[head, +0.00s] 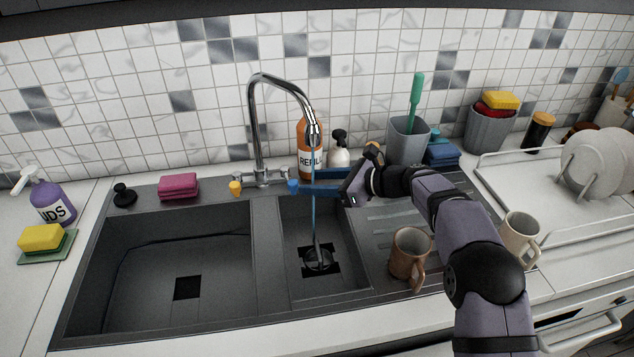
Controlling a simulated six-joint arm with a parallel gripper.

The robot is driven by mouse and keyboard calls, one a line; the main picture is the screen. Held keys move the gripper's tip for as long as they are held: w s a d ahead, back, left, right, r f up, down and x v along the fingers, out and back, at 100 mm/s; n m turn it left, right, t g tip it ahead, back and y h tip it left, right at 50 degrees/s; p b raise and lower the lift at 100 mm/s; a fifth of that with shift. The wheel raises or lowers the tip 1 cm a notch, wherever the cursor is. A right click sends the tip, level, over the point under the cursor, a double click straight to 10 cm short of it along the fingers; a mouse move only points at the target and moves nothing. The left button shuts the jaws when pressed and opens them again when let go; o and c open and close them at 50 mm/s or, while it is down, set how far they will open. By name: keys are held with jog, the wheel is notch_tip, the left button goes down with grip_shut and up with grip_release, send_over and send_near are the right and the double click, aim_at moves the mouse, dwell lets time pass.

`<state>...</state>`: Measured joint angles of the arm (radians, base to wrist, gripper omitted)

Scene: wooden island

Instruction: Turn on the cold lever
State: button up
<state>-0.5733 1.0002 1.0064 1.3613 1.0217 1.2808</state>
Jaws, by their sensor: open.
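The chrome faucet (258,135) stands behind the sink, its spout arching over the right basin. The blue-tipped lever (293,187), the cold one by its colour, is on the right of the faucet base. An orange-tipped lever (235,187) is on the left. A thin bluish stream runs from the spout down to the right basin's drain. My gripper (311,183) comes in from the right with its blue fingers open and pointing left. The fingertips are close to the blue lever; whether they touch it I cannot tell. Nothing shows between the fingers.
An orange refill bottle (311,158) and a small white bottle (339,157) stand behind my gripper. A grey cup with a green brush (408,142) is further right. A brown mug (408,257) stands on the drainboard below my arm. The left basin (165,265) is empty.

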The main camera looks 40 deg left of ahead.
jog(key=shift+s+f, duration=0.1)
jog(key=c, duration=0.9)
jog(key=s+f+n+h, duration=0.1)
jog(key=s, duration=0.1)
jog(key=s+f+n+p, duration=0.1)
jog(key=s+f, duration=0.1)
jog(key=s+f+n+h, duration=0.1)
jog(key=s+f, duration=0.1)
jog(key=shift+d+n+h, duration=0.3)
jog(key=shift+d+n, duration=0.05)
jog(key=shift+n, duration=0.05)
grip_shut()
jog(key=s+m+t+b, duration=0.1)
jog(key=s+m+t, duration=0.2)
jog(key=m, duration=0.8)
jog(key=s+a+r+m+t+y+b, duration=0.1)
jog(key=s+m+t, duration=0.2)
jog(key=m+t, duration=0.3)
jog(key=s+m+t+b, duration=0.2)
jog(key=m+t, duration=0.2)
jog(key=m, duration=1.2)
jog(key=shift+s+a+r+m+t+y, duration=0.2)
jog(key=shift+s+a+m+t+y, duration=0.1)
jog(key=shift+s+m, duration=0.1)
jog(key=shift+s+d+r+n+y, duration=0.15)
jog(key=shift+s+r+n+y, duration=0.25)
jog(key=shift+n, duration=0.3)
